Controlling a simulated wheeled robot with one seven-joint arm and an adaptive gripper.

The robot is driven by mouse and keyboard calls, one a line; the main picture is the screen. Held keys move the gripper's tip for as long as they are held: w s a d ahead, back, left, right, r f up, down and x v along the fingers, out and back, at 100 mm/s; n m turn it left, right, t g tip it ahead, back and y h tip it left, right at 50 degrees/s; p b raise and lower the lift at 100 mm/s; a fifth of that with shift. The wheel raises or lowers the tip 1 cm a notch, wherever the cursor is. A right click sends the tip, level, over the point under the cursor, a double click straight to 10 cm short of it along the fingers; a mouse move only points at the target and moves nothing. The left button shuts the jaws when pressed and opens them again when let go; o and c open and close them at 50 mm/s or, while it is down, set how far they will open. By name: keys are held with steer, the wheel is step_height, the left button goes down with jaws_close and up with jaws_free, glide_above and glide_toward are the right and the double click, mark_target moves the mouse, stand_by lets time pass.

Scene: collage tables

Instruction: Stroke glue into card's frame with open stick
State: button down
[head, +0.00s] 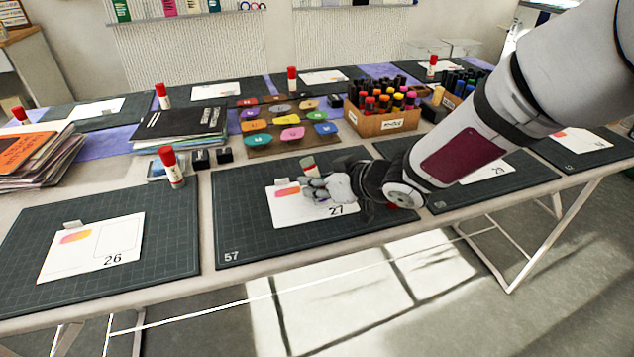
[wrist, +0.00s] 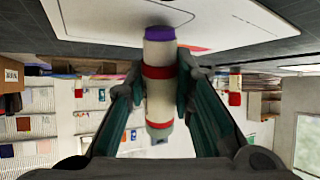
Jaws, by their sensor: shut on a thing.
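The white card (head: 287,213) marked 27 lies on the dark green cutting mat (head: 238,190) marked 57, with an orange-pink patch at its left. My gripper (head: 322,186) is low over the card's right half and hides the framed area there. It is shut on the open glue stick (head: 308,166), a white tube with red bands. In the wrist view the glue stick (wrist: 160,92) sits between both fingers, its bare purple end toward the card (wrist: 225,22). I cannot tell whether the purple end touches the card.
Card 26 (head: 110,240) lies on the mat to the left. A red-capped glue stick (head: 171,168) stands behind it. Behind my gripper are a tray of coloured pieces (head: 262,143) and a wooden marker box (head: 385,124). Stacked papers (head: 45,160) are far left.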

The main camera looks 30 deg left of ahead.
steer(key=shift+w+a+f+p, duration=0.1)
steer(key=shift+w+a+p, duration=0.5)
steer(key=shift+w+a, duration=0.3)
steer(key=shift+w+a+p, duration=0.55)
steer(key=shift+a, duration=0.05)
steer(key=shift+a, duration=0.1)
steer(key=shift+w+a+p, duration=0.4)
steer(key=shift+w+a, duration=0.05)
steer(key=shift+w+d+p, duration=0.35)
steer(key=shift+w+p, duration=0.05)
steer(key=shift+w, duration=0.05)
steer(key=shift+w+d+p, duration=0.4)
steer(key=shift+d+p, duration=0.1)
steer(key=shift+s+d, duration=0.1)
steer(key=shift+s+d, duration=0.5)
